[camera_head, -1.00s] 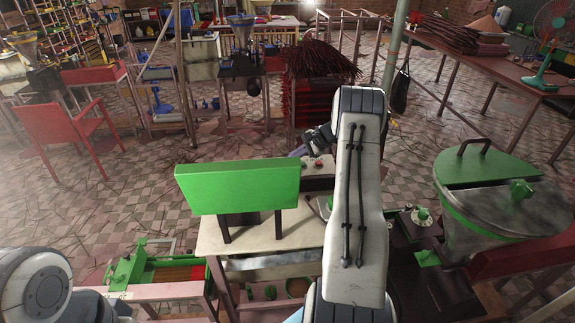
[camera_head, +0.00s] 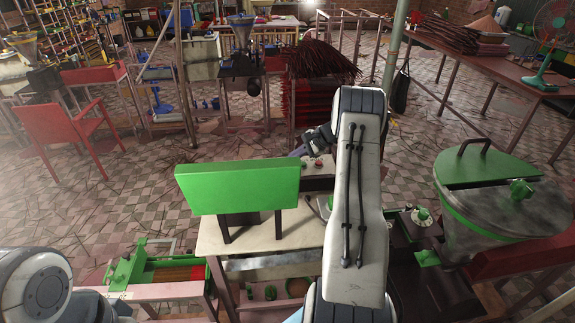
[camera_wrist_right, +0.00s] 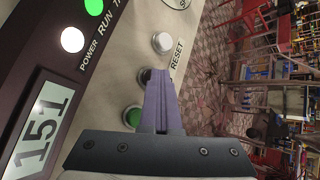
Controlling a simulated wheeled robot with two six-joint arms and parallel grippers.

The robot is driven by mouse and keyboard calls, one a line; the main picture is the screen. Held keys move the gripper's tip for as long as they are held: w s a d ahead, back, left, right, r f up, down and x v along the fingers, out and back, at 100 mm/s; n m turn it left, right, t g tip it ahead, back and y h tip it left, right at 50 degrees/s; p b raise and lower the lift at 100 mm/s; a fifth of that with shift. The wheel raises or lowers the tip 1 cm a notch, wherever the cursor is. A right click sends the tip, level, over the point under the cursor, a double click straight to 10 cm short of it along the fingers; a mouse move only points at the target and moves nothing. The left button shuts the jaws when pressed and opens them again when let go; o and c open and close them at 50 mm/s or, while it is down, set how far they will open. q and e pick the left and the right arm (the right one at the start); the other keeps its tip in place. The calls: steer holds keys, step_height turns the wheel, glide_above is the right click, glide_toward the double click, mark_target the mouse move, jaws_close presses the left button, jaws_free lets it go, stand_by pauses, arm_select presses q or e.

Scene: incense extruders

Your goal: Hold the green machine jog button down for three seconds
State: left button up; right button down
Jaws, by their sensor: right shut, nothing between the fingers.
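In the right wrist view, the green button (camera_wrist_right: 132,116) is on the machine's beige control panel (camera_wrist_right: 115,75), left of my right gripper's purple fingers and partly hidden by them. My right gripper (camera_wrist_right: 158,74) is shut and empty, its tips over the panel near a dark round button (camera_wrist_right: 144,76). I cannot tell whether the tips touch anything, and they are not over the green button's visible part. In the head view, the right gripper (camera_head: 299,151) shows small beside the forearm. My left arm is at the lower left, and its gripper is out of view.
A white button (camera_wrist_right: 162,42) marked RESET, lit green (camera_wrist_right: 93,6) and white (camera_wrist_right: 72,40) lamps and a display (camera_wrist_right: 42,129) reading 151 surround the fingers. In the head view, a green panel (camera_head: 238,187) stands left of my right forearm. A lidded metal drum (camera_head: 500,215) is to the right.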

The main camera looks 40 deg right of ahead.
steer(key=shift+r, duration=0.1)
steer(key=shift+r+p, duration=0.5)
steer(key=shift+r, duration=0.3)
step_height(320, 180, up, 5)
steer(key=p, duration=0.3)
steer(key=shift+w+a, duration=0.1)
stand_by(0.4)
